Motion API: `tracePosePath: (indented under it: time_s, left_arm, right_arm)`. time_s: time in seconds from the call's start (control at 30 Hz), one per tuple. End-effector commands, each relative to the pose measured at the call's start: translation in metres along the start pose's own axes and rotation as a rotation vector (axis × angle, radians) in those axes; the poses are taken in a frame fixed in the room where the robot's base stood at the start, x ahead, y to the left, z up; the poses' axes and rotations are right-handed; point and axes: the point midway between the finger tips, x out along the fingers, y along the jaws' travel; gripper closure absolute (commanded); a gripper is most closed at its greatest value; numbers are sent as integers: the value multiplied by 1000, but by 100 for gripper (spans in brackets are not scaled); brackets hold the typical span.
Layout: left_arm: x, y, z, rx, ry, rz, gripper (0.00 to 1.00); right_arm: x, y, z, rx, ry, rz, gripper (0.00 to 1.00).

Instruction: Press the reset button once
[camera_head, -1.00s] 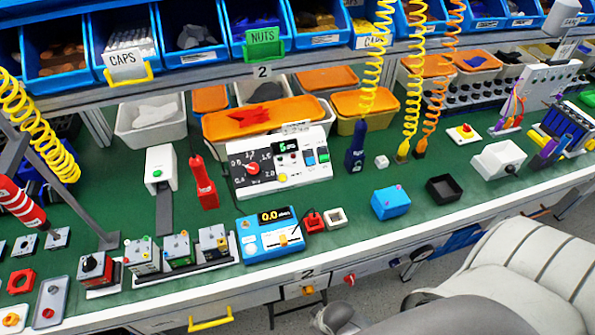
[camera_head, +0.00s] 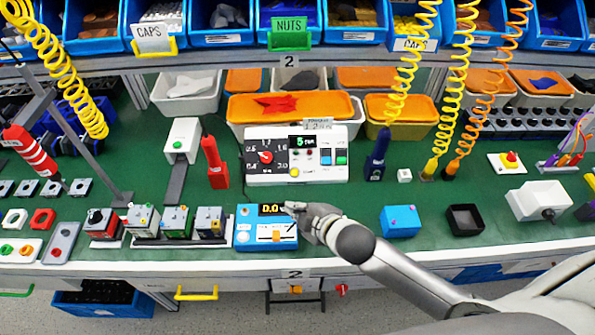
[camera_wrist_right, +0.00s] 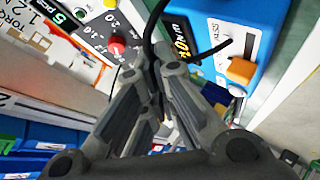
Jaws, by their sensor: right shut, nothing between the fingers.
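The white control panel (camera_head: 322,174) stands upright at the back of the green bench. It carries a red rotary knob (camera_head: 266,157), a yellow button (camera_head: 294,172), a small display (camera_head: 302,141), and blue and green switches. I cannot read which control is labelled reset. My right gripper (camera_head: 290,207) is shut and empty. It is over the top right part of the blue meter (camera_head: 266,232), in front of and below the panel, apart from the yellow button. In the right wrist view, the closed fingers (camera_wrist_right: 158,62) lie between the panel's red knob (camera_wrist_right: 117,45) and the blue meter (camera_wrist_right: 205,60).
A red tool (camera_head: 215,165) stands left of the panel and a dark blue one (camera_head: 376,160) right of it. Coiled hoses (camera_head: 456,90) hang at the right. Small switch boxes (camera_head: 176,222) stand left of the meter. A blue box (camera_head: 401,221) sits to the right.

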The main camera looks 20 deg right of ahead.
Motion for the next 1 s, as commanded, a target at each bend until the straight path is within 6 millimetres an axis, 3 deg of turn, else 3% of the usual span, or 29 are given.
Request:
tracePosePath:
  time_s: [0.2, 0.4, 0.6, 1.0]
  left_arm:
    - [0, -10, 2, 3, -2, -12, 60]
    - [0, -4, 1, 0, -1, -5, 60]
    - [0, 5, -1, -3, 1, 5, 60]
    - [6, 3, 0, 0, 1, 3, 60]
  right_arm:
    - [32, 38, -8, -430, 176, 113, 100]
    - [40, 54, -6, -652, 261, 169, 100]
    - [42, 58, -4, -713, 286, 184, 100]
    - [47, 56, -2, -709, 285, 184, 100]
